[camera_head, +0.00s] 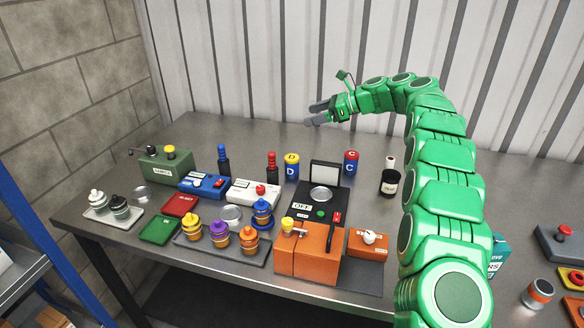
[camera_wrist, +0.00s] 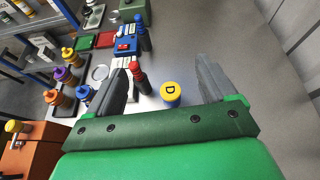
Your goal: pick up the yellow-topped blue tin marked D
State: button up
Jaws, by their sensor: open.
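The blue tin with the yellow top marked D (camera_head: 292,168) stands upright on the metal table, left of the black device with the screen. In the wrist view its yellow lid with the D (camera_wrist: 171,90) faces the camera, between the two fingers and beyond their tips. My gripper (camera_head: 318,113) is above the table near the back wall, higher than the tin and apart from it. In the wrist view my gripper (camera_wrist: 165,78) is open and empty, its grey fingers wide apart. The base of the tin is partly hidden in the wrist view.
A red-topped bottle (camera_head: 272,167) stands close left of the tin. A blue tin marked C (camera_head: 351,163) stands to the right, behind the black device (camera_head: 318,205). A white box (camera_head: 252,192) and several jars are in front. The table behind the tin is clear.

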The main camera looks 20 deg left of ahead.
jog(key=shift+w+f, duration=0.5)
send_near(293, 158)
jog(key=x, duration=0.3)
jog(key=shift+x, duration=3.7)
jog(key=shift+w, duration=0.15)
jog(key=c, duration=1.2)
